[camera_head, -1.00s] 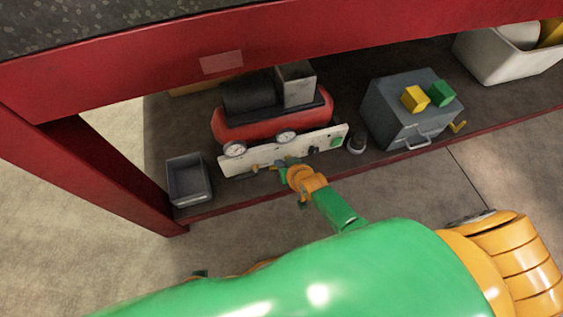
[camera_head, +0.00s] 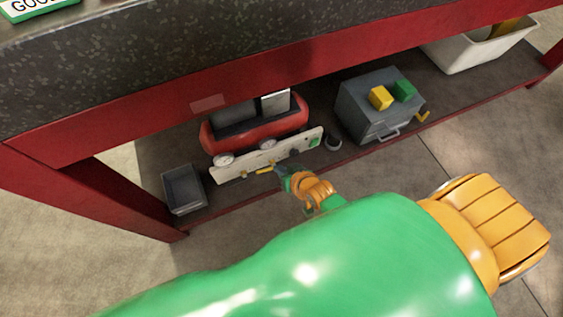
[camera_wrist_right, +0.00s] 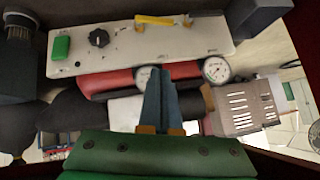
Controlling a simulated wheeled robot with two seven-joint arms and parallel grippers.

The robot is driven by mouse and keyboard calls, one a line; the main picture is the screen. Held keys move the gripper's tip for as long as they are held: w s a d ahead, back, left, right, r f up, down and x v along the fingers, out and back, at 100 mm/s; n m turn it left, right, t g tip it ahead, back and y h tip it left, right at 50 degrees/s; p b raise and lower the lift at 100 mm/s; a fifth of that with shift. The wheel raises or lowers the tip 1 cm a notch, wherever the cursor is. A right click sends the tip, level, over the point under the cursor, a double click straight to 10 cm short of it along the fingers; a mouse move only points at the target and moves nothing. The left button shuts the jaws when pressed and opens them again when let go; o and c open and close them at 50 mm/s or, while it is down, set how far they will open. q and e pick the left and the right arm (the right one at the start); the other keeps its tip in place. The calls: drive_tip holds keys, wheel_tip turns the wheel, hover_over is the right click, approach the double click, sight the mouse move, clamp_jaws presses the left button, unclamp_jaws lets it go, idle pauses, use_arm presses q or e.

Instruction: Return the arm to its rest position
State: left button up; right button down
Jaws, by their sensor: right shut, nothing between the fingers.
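My right gripper (camera_head: 284,177) is in front of the white panel of a red compressor on the lower shelf. It also shows in the right wrist view (camera_wrist_right: 160,80), with its two fingers together and nothing held. The green and orange right arm fills the bottom of the head view. The red compressor (camera_head: 258,139) stands behind the white panel (camera_head: 232,168), which carries two gauges, a yellow lever, a dark knob and a green button (camera_wrist_right: 61,47). I cannot tell whether the fingertips touch the panel. My left gripper is not in view.
The red table beam (camera_head: 300,75) and dark speckled top (camera_head: 220,55) lie above the shelf. A small grey bin (camera_head: 184,190) is at left. A grey metal box (camera_head: 365,112) bears a yellow block (camera_head: 380,97) and a green block (camera_head: 404,91). A white bin (camera_head: 460,58) stands at far right.

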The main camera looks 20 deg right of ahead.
drive_tip(key=shift+s+d+r, duration=0.1)
drive_tip(key=shift+s+r, duration=0.1)
drive_tip(key=shift+s, duration=0.05)
